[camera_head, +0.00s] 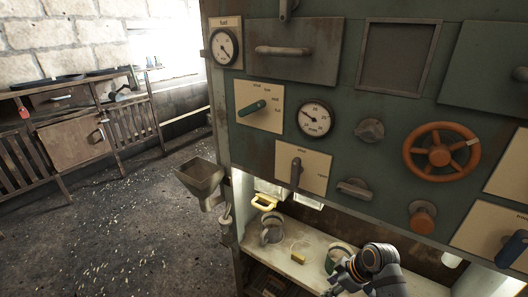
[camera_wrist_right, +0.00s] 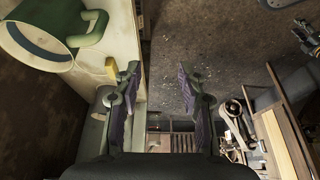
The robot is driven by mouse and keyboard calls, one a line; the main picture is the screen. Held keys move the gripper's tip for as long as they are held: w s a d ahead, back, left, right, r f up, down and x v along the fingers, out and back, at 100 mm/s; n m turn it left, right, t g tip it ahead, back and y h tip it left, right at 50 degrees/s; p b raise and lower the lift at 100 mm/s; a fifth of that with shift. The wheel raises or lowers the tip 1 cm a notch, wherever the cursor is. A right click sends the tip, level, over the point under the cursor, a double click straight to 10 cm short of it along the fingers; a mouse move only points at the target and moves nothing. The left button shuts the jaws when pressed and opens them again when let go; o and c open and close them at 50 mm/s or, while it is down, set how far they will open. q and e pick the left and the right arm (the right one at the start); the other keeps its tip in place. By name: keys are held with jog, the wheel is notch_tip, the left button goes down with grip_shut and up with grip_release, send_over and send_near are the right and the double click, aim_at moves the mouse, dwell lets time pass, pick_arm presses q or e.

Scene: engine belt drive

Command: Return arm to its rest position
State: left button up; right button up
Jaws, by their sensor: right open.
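My right arm comes into the head view at the bottom right, and its gripper (camera_head: 343,278) is low in front of the shelf, beside a green and white mug. In the right wrist view the right gripper (camera_wrist_right: 160,80) is open, its two purple-padded fingers spread with nothing between them. The floor shows through the gap.
A pale shelf (camera_head: 300,238) under the green control panel (camera_head: 350,90) holds a grey jug (camera_head: 271,230), a yellow block (camera_head: 298,258) and a green mug (camera_wrist_right: 38,35). A metal funnel (camera_head: 201,178) juts out left. Open floor (camera_head: 110,230) lies left.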

jog(key=s+d+f+m+h+p, duration=0.1)
jog(key=s+d+f+m+p, duration=0.15)
jog(key=f, duration=0.45)
jog(key=s+d+f+m+h+p, duration=0.1)
jog(key=s+f+m, duration=0.1)
jog(key=s+f, duration=0.35)
jog(key=s+d+f+m+h+p, duration=0.1)
jog(key=s+d+f+m, duration=0.15)
jog(key=f, duration=0.55)
pick_arm(q)
notch_tip(320, 180, up, 9)
jog(key=p, duration=0.4)
jog(key=shift+w, duration=0.35)
pick_arm(e)
jog(key=s+f+m, duration=0.1)
jog(key=s+f, duration=0.2)
jog(key=s, duration=0.6)
jog(key=s+d+f+m+h, duration=0.1)
jog(key=s+f, duration=0.3)
jog(key=s, duration=0.5)
jog(key=s+f+m+g, duration=0.1)
jog(key=s+f, duration=0.3)
jog(key=s, duration=0.5)
jog(key=shift+s+d+m, duration=0.3)
jog(key=shift+s+m, duration=0.1)
jog(key=shift+d, duration=0.1)
